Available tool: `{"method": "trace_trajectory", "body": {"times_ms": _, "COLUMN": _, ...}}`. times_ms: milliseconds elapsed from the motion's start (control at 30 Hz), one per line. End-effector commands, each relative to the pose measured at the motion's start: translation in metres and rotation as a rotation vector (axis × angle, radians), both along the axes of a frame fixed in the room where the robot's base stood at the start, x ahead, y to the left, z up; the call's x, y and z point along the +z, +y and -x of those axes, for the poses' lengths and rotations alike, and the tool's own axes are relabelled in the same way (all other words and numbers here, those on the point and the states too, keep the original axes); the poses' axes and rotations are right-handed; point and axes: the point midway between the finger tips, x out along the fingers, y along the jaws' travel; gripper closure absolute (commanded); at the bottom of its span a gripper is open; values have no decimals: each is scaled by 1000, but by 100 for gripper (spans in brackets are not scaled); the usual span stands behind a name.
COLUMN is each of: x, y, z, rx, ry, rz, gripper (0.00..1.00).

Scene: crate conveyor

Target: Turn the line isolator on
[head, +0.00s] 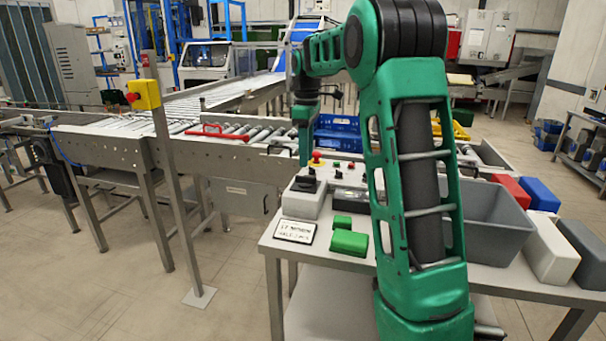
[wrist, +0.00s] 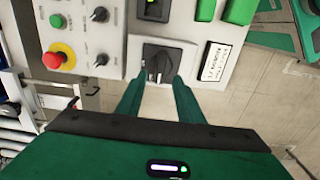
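The line isolator is a black rotary switch (head: 305,184) on a grey box (head: 301,204) at the table's left end. In the wrist view its black knob (wrist: 158,65) sits on a dark square plate, just beyond the fingertips. The knob's pointer lies roughly along the picture's vertical; I cannot read its position marks. My gripper (wrist: 158,82) has its two green fingers apart, with a gap between them in line with the knob. In the head view my gripper (head: 304,150) points down above the switch. I cannot tell whether the fingers touch the knob.
A white label card (head: 295,231) and green blocks (head: 349,242) lie nearby. A grey bin (head: 485,215) stands right of my arm. The roller conveyor (head: 230,132) runs behind.

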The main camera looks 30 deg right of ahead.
Motion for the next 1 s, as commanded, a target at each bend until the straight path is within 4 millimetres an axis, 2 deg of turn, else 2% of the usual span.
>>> {"method": "trace_trajectory", "body": {"times_ms": 100, "x": -22, "y": 1, "z": 0, "rx": 1, "ry": 3, "rz": -1, "gripper": 66}}
{"method": "trace_trajectory", "body": {"times_ms": 300, "x": -48, "y": 0, "z": 1, "rx": -1, "ry": 1, "rz": 0, "gripper": 66}}
{"method": "trace_trajectory", "body": {"times_ms": 500, "x": -59, "y": 0, "z": 1, "rx": -1, "ry": 1, "rz": 1, "gripper": 66}}
{"method": "trace_trajectory", "body": {"times_ms": 767, "x": -60, "y": 0, "z": 0, "rx": -1, "ry": 0, "rz": 0, "gripper": 66}}
{"method": "trace_trajectory", "body": {"times_ms": 900, "x": -59, "y": 0, "z": 0, "rx": -1, "ry": 0, "rz": 0, "gripper": 98}}
{"method": "trace_trajectory", "body": {"times_ms": 1000, "x": -59, "y": 0, "z": 0, "rx": -1, "ry": -1, "rz": 1, "gripper": 100}}
